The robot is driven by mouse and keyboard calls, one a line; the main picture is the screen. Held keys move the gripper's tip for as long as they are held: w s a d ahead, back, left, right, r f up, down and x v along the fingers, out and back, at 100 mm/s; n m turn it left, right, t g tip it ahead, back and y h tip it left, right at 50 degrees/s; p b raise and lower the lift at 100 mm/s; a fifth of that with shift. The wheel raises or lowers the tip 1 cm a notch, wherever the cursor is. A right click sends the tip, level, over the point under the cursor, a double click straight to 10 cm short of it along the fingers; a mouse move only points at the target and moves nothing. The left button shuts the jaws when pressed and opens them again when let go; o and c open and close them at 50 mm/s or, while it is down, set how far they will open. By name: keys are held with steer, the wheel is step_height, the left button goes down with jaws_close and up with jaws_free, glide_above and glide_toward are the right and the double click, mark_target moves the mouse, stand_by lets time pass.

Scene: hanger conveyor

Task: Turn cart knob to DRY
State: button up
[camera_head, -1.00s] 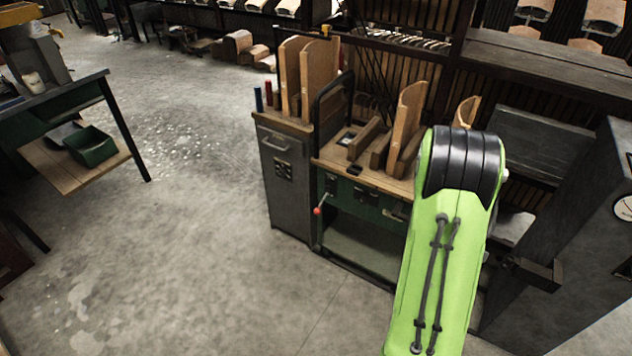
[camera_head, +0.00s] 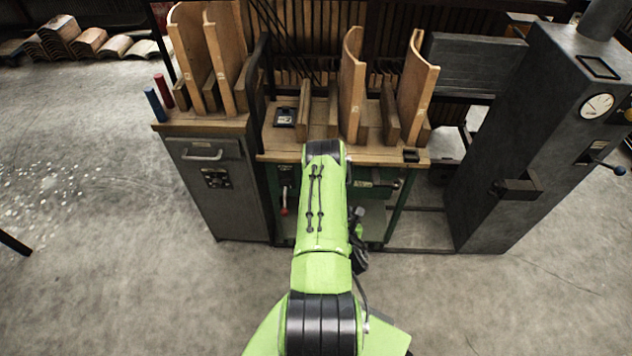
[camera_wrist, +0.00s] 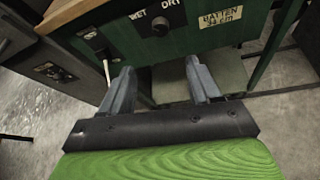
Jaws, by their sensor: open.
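The cart (camera_head: 272,145) has a green front and a wooden top, and stands ahead of me. In the wrist view its round black knob (camera_wrist: 152,24) sits on the green panel (camera_wrist: 205,30), between the painted words WET on the left and DRY on the right. I cannot make out the knob's pointer. My gripper (camera_wrist: 156,72) is open and empty, its two grey fingers apart, below the knob in the picture and not touching it. In the head view my green arm hides the knob and the gripper.
A lever with a pale shaft (camera_wrist: 106,70) is left of the left finger. A grey cabinet (camera_head: 215,185) adjoins the cart on the left. Curved wooden boards (camera_head: 352,85) stand on top. A dark machine with a gauge (camera_head: 597,106) stands at right.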

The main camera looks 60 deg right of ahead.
steer(key=b+x, duration=0.1)
steer(key=x, duration=1.4)
steer(key=shift+d+b, duration=0.25)
steer(key=shift+b, duration=0.15)
steer(key=shift+s, duration=0.1)
steer(key=c, duration=1)
steer(key=shift+m, duration=0.3)
steer(key=shift+s+f+m+t+h+b, duration=0.2)
steer(key=shift+m+t+b, duration=0.75)
steer(key=shift+m, duration=1.35)
steer(key=shift+w+f+m+t+h+b, duration=0.15)
steer(key=shift+m+t+h+b, duration=0.3)
steer(key=shift+m+t, duration=1.35)
steer(key=shift+s+f+m+t+h+b, duration=0.15)
steer(key=shift+m+t+b, duration=0.55)
steer(key=shift+m, duration=2.1)
steer(key=shift+w+r, duration=0.1)
